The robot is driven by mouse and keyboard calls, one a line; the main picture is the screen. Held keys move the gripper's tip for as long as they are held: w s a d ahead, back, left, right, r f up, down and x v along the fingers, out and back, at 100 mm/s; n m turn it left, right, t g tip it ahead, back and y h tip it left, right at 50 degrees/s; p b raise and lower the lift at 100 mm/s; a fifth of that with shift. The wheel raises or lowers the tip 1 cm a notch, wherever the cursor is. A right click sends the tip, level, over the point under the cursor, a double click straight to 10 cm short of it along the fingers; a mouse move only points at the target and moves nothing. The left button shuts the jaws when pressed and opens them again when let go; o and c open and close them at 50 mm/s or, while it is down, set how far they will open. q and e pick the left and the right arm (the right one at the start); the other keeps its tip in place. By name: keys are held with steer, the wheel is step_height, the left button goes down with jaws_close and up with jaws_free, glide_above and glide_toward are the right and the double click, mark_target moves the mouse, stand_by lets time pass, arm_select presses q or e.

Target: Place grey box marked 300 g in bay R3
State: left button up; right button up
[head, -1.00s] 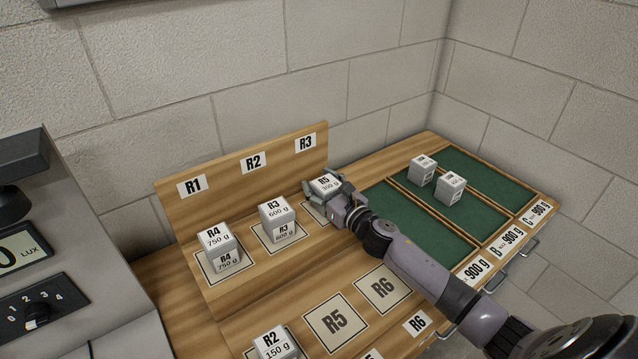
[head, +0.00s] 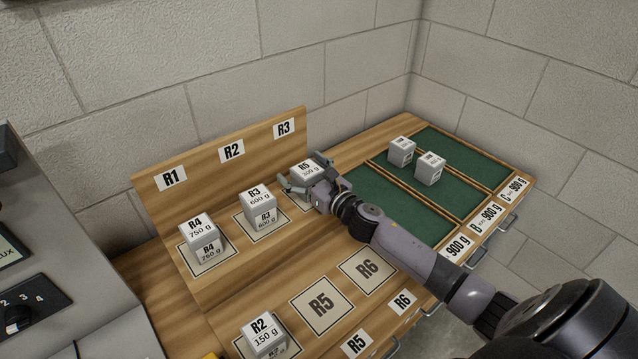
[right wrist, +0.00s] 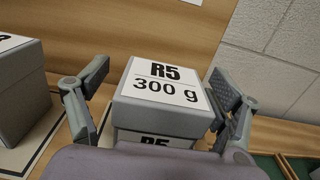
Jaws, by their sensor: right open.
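The grey box marked R5 300 g (head: 304,171) stands upright on the upper step of the wooden rack, below the R3 label (head: 284,127), on the bay's square. It also fills the middle of the right wrist view (right wrist: 164,92). My right gripper (head: 312,176) is open, with one finger on each side of the box. In the right wrist view (right wrist: 158,105) a gap shows at the left finger; the right finger is close to the box, and I cannot tell whether it touches. My left gripper is out of view.
A 750 g box (head: 198,236) stands under R1 and a 600 g box (head: 257,206) under R2. A 150 g box (head: 264,335) is on the lower step, where squares R5 (head: 321,306) and R6 (head: 368,270) are bare. Two boxes (head: 430,169) sit in the green trays at right.

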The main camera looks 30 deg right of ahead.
mark_target(316, 182)
steer(key=s, duration=0.3)
steer(key=s+d+b, duration=0.1)
steer(key=s, duration=0.2)
steer(key=s+b, duration=0.1)
steer(key=s, duration=0.2)
steer(key=shift+s+d+f, duration=0.15)
steer(key=shift+s+d, duration=0.1)
steer(key=shift+s, duration=0.7)
steer(key=shift+r, duration=0.2)
